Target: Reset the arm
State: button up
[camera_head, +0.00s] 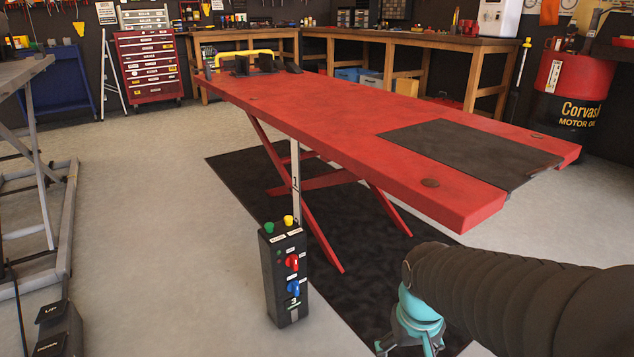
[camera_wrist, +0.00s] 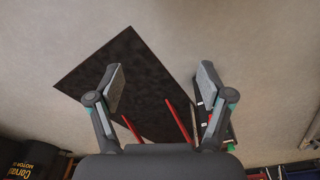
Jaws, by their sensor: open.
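My arm, in a black ribbed sleeve, reaches in from the right edge of the head view. My gripper (camera_head: 412,343) is at its end, low in the picture, in front of the red lift and to the right of the control box, partly cut off by the lower edge. In the wrist view my gripper (camera_wrist: 161,85) shows two grey-padded fingers spread wide, with nothing between them but the floor and black mat (camera_wrist: 125,75) beyond. The raised red motorcycle lift (camera_head: 320,110) stands on crossed red legs over the mat.
A black control box (camera_head: 284,275) with red and blue knobs and green and yellow buttons stands before the lift. A grey metal frame (camera_head: 62,215) and a pedal box (camera_head: 58,330) are at left. A red oil drum (camera_head: 575,90) stands at right. Pale floor (camera_head: 150,220) is clear between.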

jog(key=s+r+t+p, duration=0.2)
jog(key=r, duration=0.5)
jog(key=s+r+t+p, duration=0.1)
jog(key=s+r+t, duration=0.1)
jog(key=r, duration=0.5)
jog(key=shift+s+r+m+p, duration=0.25)
jog(key=shift+s+m+p, duration=0.1)
jog(key=shift+s, duration=0.5)
